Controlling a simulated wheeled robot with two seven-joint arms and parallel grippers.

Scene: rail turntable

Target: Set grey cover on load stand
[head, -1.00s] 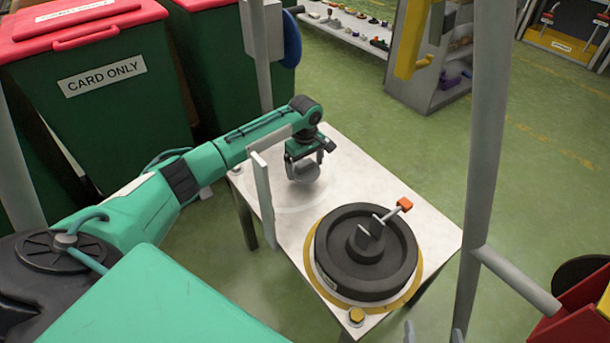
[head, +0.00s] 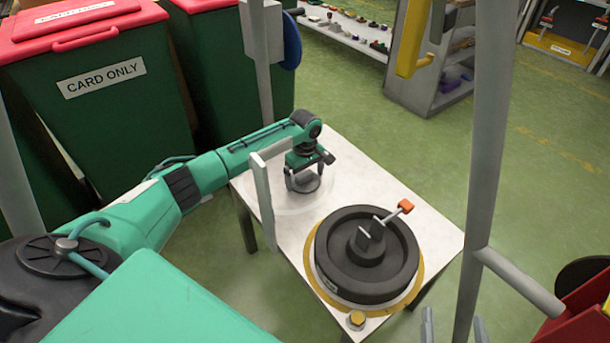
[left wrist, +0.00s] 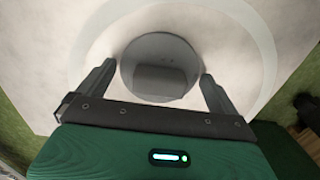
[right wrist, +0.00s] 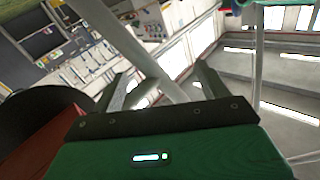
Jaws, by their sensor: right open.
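The grey cover (left wrist: 160,52), round with a darker block-like part, lies on the white table inside a pale ring (left wrist: 262,50). In the head view the cover (head: 304,184) is partly hidden by my left gripper (head: 304,180). My left gripper (left wrist: 158,72) is over it, one finger on each side; the fingers look spread, with any contact too close to tell. A black round turntable (head: 335,270) with a raised hub stands on the table. I cannot tell which part is the load stand. My right gripper (head: 452,325) is open and empty at the bottom right.
An orange-tipped lever (head: 404,206) sticks up at the turntable, and a yellow button (head: 356,319) is at the front table corner. A grey upright plate (head: 262,200) stands near my left forearm. Grey poles (head: 487,130) rise on the right. Green bins (head: 110,110) stand behind.

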